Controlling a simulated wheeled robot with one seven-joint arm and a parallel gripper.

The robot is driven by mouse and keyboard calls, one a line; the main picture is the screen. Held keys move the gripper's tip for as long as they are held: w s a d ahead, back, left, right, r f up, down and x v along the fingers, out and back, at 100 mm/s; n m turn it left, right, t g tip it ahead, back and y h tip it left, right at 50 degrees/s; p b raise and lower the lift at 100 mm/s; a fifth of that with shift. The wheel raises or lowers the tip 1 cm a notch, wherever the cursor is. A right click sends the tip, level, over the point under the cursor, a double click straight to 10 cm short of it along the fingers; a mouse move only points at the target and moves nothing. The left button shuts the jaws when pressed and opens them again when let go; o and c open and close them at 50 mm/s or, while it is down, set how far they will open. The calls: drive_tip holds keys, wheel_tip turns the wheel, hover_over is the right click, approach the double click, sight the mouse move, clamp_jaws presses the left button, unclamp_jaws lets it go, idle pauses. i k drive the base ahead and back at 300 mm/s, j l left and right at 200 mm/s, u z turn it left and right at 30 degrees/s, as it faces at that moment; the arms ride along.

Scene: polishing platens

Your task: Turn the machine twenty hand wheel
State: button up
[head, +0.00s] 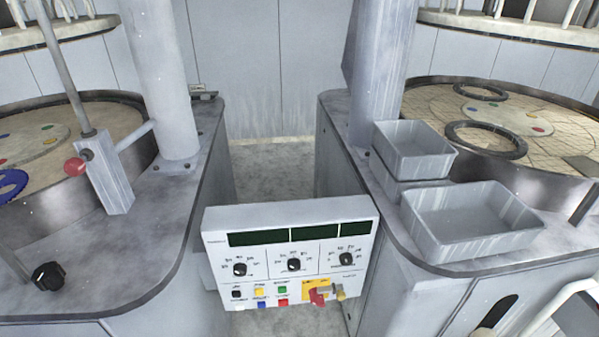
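No label reading twenty can be made out, so I cannot tell which machine is meant. A black lobed knob (48,275) sits on the front left corner of the left machine's top (120,255). A white curved bar (562,305) at the lower right edge, by the right machine, is cut off by the frame; I cannot tell whether it is part of a hand wheel. My gripper is not in view.
A control panel (292,252) with dials and coloured buttons stands between the machines. Grey bins (470,222) sit on the right machine. A red ball handle (75,166) is on the left post. The floor (275,172) behind the panel is clear.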

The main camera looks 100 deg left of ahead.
sight(51, 276)
drive_tip(key=k+u, duration=0.1)
drive_tip(key=u, duration=0.4)
drive_tip(key=k+l+u, duration=0.1)
drive_tip(key=u, duration=0.4)
drive_tip(key=k+u, duration=0.15)
drive_tip(key=u, duration=0.35)
drive_tip(key=j+u, duration=0.1)
drive_tip(key=u, duration=0.4)
drive_tip(key=k+j+u, duration=0.15)
drive_tip(key=u, duration=0.35)
drive_tip(key=j+u, duration=0.15)
drive_tip(key=u, duration=0.35)
drive_tip(key=k, duration=0.05)
